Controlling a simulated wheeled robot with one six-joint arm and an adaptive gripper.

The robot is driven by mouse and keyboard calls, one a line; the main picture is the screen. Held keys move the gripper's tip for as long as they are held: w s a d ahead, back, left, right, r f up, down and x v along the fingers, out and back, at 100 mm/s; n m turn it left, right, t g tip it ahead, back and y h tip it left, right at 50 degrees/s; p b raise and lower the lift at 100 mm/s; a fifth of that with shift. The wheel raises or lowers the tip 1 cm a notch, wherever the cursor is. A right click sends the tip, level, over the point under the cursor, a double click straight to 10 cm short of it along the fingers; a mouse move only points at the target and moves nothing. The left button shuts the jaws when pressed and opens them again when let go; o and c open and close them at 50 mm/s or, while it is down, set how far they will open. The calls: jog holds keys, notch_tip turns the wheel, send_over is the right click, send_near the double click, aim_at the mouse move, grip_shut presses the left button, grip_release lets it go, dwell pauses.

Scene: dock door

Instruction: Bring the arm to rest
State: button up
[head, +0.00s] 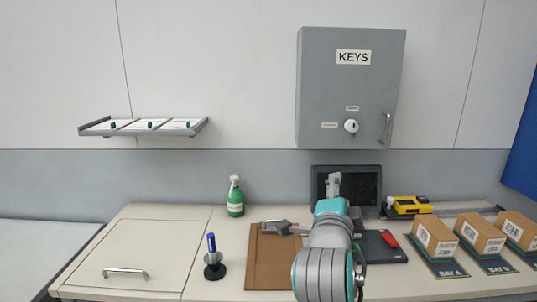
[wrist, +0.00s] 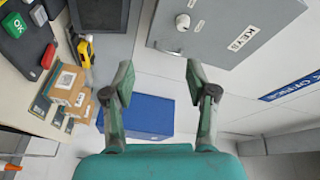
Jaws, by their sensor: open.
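My gripper (wrist: 159,78) is open in the wrist view. Its two grey-green fingers stand well apart with nothing between them. The gripper faces along the wall, with the grey KEYS cabinet (wrist: 215,30) beyond it at upper right and cardboard boxes (wrist: 72,88) at left. In the head view my arm (head: 325,262) rises from the front of the bench, right of centre, and partly covers the dark screen and the pad behind it.
On the bench (head: 150,212) are a green bottle (head: 235,198), a blue-handled tool on a black stand (head: 214,262), a brown board (head: 262,268), a dark screen (head: 362,184), a yellow tool (head: 408,206) and boxes (head: 434,240). The KEYS cabinet (head: 348,88) and a shelf (head: 145,127) hang on the wall.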

jog(key=s+f+n+y, duration=0.2)
jog(key=s+f+n, duration=0.15)
jog(key=f, duration=0.65)
jog(key=s+f+n+y, duration=0.1)
jog(key=s+f+n, duration=0.25)
jog(key=f, duration=0.55)
jog(key=s+d+f+n+y, duration=0.2)
jog(key=s+f+n, duration=0.3)
jog(key=s+f, duration=0.7)
jog(key=s+f+n+g+y, duration=0.15)
jog(key=s+f, duration=0.25)
jog(key=s, duration=0.5)
jog(key=s+f+n, duration=0.3)
jog(key=s, duration=0.5)
jog(key=s+d+r+n, duration=0.1)
jog(key=s+d+r, duration=0.1)
jog(key=s, duration=1.2)
jog(key=shift+s+g, duration=0.2)
jog(key=shift+g, duration=0.25)
jog(key=shift+r+h, duration=0.1)
jog(key=shift+h, duration=0.15)
